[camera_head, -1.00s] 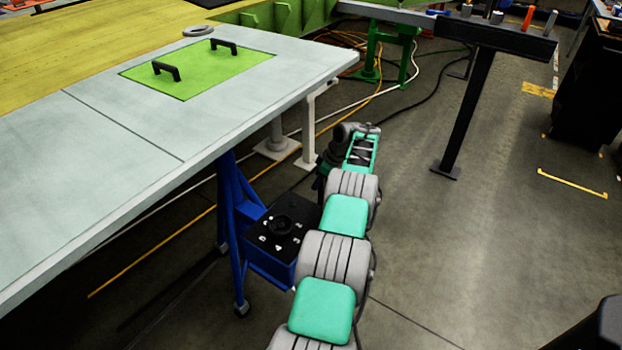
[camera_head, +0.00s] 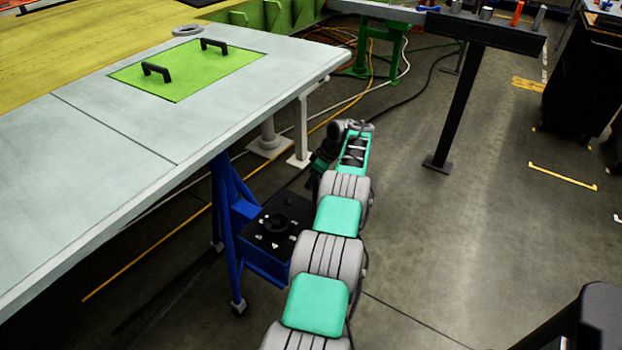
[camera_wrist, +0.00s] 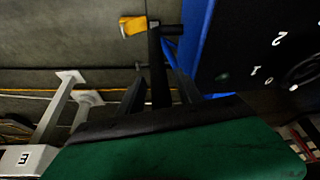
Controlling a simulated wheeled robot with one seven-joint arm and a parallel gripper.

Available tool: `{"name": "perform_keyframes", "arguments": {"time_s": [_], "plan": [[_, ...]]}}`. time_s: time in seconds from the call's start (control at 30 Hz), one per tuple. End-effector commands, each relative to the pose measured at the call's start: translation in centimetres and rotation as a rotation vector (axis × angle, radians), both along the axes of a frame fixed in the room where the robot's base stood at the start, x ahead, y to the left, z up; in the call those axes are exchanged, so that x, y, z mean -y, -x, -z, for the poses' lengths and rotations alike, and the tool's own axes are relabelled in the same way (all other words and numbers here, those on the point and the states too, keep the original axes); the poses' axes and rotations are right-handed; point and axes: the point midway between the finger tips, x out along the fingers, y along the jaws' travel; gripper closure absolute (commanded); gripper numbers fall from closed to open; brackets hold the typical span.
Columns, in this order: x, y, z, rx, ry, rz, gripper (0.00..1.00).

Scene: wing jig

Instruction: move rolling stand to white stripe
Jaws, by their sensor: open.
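The rolling stand (camera_head: 262,262) is blue, with a black top carrying a dial and white marks, and blue legs on casters. It stands at the edge of the grey-white wing panel, left of my arm. In the wrist view its blue side and black top (camera_wrist: 262,55) fill the upper right. My gripper (camera_wrist: 158,82) is open in the wrist view, its two dark fingers either side of a dark bar with a yellow-orange end piece (camera_wrist: 132,26). I cannot tell whether they touch it. In the head view the fingers are hidden behind my arm. I cannot pick out a white stripe.
The wing panel (camera_head: 110,140) overhangs at left, with a white support (camera_head: 300,130) below. Yellow and white cables cross the floor behind the stand. A black post (camera_head: 460,110) and a dark cabinet (camera_head: 585,80) stand right. Floor right of my arm is largely clear.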

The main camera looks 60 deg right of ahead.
Motion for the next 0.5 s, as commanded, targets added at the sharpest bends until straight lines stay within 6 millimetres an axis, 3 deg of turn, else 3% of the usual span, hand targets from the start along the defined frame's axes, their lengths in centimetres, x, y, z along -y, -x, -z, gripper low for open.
{"name": "perform_keyframes", "arguments": {"time_s": [0.17, 0.5], "plan": [[0.1, 0.2, -0.7, 0.000, 0.001, -0.001, 0.59], [0.5, 2.4, -6.7, 0.000, 0.001, -0.002, 0.59]]}}
